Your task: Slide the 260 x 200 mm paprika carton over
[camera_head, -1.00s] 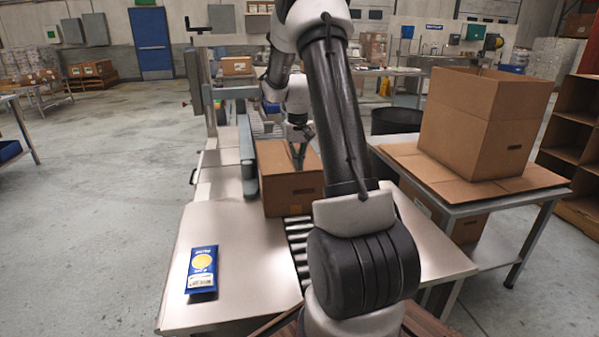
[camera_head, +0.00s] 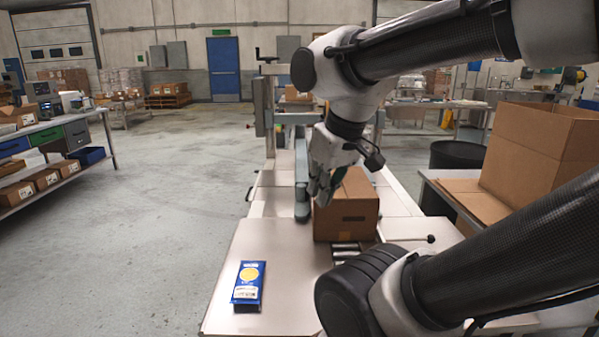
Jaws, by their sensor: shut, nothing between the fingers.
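The brown carton (camera_head: 346,220) sits on the roller track in the middle of the work line, its near face toward me. A dark grey guide rail (camera_head: 301,185) runs along its left side. My gripper (camera_head: 323,198) is shut and empty, pointing down at the carton's left edge, close to the rail. It hides part of the carton's top and left corner. I cannot tell whether the fingers touch the carton. No paprika label is readable on it.
A blue packet with a yellow disc (camera_head: 247,284) lies on the bare steel tabletop (camera_head: 290,270) in front. A larger open carton (camera_head: 535,150) stands on the right-hand table. A black bin (camera_head: 457,155) is behind it.

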